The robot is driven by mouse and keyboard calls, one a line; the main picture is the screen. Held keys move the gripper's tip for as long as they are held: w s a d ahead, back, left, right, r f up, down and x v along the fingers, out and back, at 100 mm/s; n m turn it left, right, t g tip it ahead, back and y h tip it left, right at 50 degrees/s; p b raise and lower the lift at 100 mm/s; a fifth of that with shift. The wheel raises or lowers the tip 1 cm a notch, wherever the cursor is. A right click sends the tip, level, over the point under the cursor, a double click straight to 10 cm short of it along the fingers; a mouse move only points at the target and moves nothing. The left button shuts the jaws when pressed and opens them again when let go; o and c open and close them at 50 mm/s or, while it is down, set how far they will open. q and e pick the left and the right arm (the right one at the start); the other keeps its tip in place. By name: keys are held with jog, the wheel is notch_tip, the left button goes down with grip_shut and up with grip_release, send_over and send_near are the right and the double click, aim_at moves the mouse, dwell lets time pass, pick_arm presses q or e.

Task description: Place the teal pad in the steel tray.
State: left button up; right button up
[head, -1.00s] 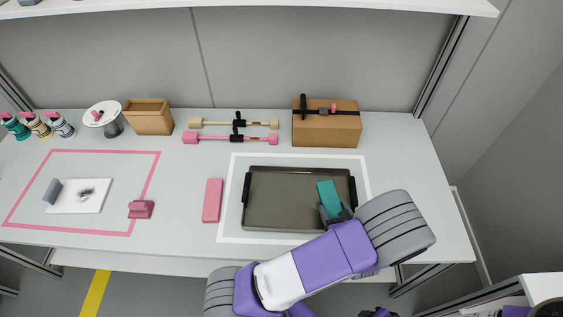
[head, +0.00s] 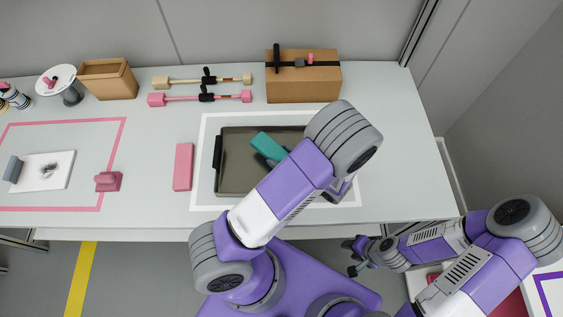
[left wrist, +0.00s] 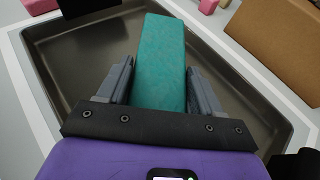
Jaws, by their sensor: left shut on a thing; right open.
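The teal pad (head: 265,144) is held by my left gripper (head: 272,158) over the steel tray (head: 236,165), towards its back middle in the head view. In the left wrist view the pad (left wrist: 160,60) lies between both fingers, with the dark tray floor (left wrist: 85,55) around and beneath it. I cannot tell whether the pad touches the floor. My left arm hides the tray's right part. My right gripper (head: 356,258) is open and empty, low in front of the table's edge.
A white outline (head: 200,165) surrounds the tray. A pink block (head: 183,167) lies to its left. A cardboard box (head: 303,83) and two bar-shaped tools (head: 200,97) stand behind. A pink-handled block (head: 108,181) and white board (head: 45,172) lie further left.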

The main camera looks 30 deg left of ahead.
pick_arm(q)
jog(key=shift+f+b, duration=0.55)
jog(key=shift+f, duration=1.35)
jog(key=shift+f, duration=0.2)
jog(key=o, duration=1)
jog(key=shift+o, duration=0.2)
jog(key=shift+r, duration=0.3)
jog(key=p+v, duration=0.2)
jog(key=v, duration=1)
jog(key=shift+f, duration=0.1)
